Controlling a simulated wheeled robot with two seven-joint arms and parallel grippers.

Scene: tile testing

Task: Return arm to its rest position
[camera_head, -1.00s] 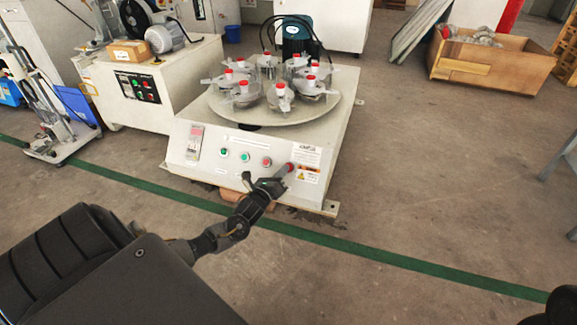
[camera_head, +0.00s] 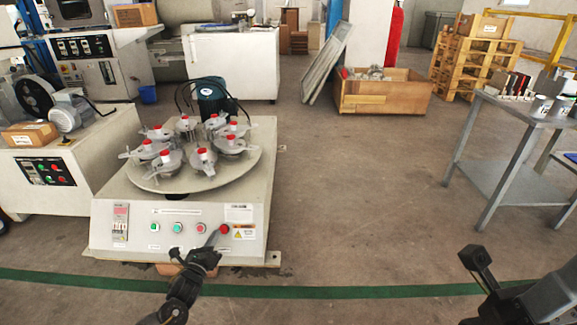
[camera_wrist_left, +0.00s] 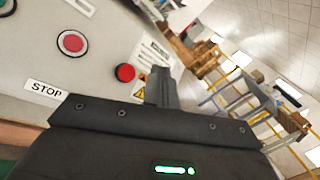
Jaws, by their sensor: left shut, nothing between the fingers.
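My left arm comes in from the bottom of the head view. Its gripper (camera_head: 213,240) is at the front panel of the tile testing machine (camera_head: 105,225), close to the red button (camera_head: 225,229). The fingers are together and empty. In the left wrist view, the shut fingers (camera_wrist_left: 160,85) point at the panel, just right of the red button (camera_wrist_left: 125,73); I cannot tell whether they touch it. My right arm's dark end (camera_head: 478,262) shows at the lower right of the head view, its fingers unclear.
A round turntable with several red-topped holders sits on the machine. A grey metal table (camera_head: 520,112) with cups stands at the right. A wooden crate (camera_head: 385,100) and stacked pallets (camera_head: 475,60) are behind. The floor (camera_head: 350,200) between machine and table is clear.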

